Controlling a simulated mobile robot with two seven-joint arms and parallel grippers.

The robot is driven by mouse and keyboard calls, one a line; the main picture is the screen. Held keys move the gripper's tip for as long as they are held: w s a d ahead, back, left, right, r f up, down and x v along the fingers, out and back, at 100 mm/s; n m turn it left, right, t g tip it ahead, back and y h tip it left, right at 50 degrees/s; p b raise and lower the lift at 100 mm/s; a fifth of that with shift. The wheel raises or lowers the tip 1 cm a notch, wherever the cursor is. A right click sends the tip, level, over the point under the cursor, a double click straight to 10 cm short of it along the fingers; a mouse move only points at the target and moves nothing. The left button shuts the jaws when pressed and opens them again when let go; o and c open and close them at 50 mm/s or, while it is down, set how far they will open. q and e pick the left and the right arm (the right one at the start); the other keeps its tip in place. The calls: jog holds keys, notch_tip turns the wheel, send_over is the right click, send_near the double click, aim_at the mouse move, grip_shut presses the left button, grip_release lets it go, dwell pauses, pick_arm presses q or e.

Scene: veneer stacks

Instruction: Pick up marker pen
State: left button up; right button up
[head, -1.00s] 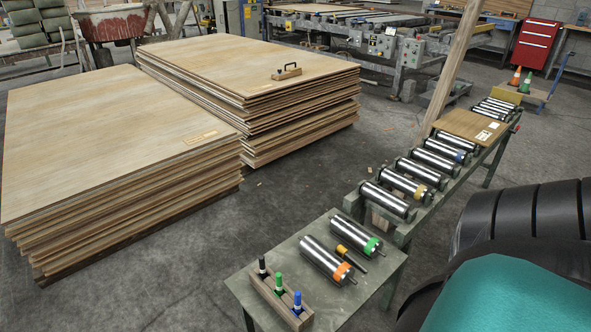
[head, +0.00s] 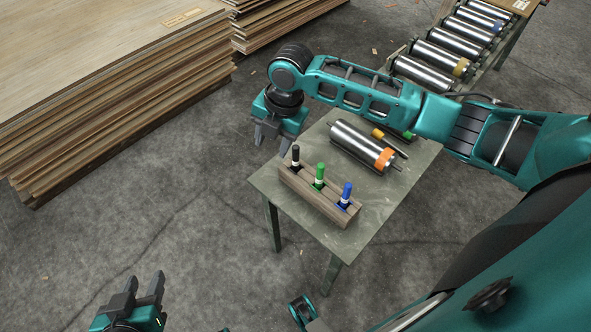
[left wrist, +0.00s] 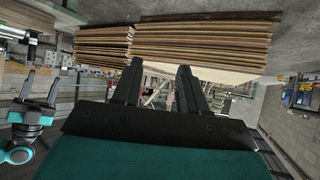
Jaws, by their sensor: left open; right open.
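Three marker pens stand upright in a wooden block holder (head: 310,199) on the table's front part in the head view: a black marker pen (head: 295,156), a green marker pen (head: 319,174) and a blue marker pen (head: 346,194). My right gripper (head: 270,144) is open and empty, close to the left of the black pen, just off the table's left edge. My left gripper (head: 143,280) is open and empty at the lower left, well away from the pens. Its open fingers also show in the left wrist view (left wrist: 158,80), where no pen is visible.
The green table (head: 372,222) also carries a steel roller with an orange band (head: 362,146) and a yellow-handled tool (head: 379,134), partly behind my right arm. More rollers (head: 432,65) lie on a rack beyond. Veneer stacks (head: 110,60) stand at the upper left.

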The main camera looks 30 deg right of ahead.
aim_at(296, 146)
jog(key=d+r+n, duration=0.1)
jog(key=d+r+n+g+h+b, duration=0.1)
jog(key=d, duration=0.1)
jog(key=d+r+n, duration=0.1)
jog(key=d, duration=0.1)
jog(key=shift+w+d+h, duration=0.15)
jog(key=shift+w+h, duration=0.15)
jog(key=shift+w, duration=0.05)
jog(key=shift+d+f+g+b, duration=0.1)
jog(key=shift+d+g+b, duration=0.1)
jog(key=shift+g+b, duration=0.1)
notch_tip(296, 146, down, 8)
jog(key=b, duration=0.3)
jog(key=shift+s, duration=0.1)
notch_tip(296, 146, down, 4)
jog(key=shift+s+a+r+b, duration=0.1)
jog(key=shift+s+a+b, duration=0.05)
jog(key=shift+b, duration=0.7)
jog(key=shift+f, duration=0.3)
jog(key=shift+r, duration=0.1)
jog(key=shift+c, duration=0.4)
grip_shut()
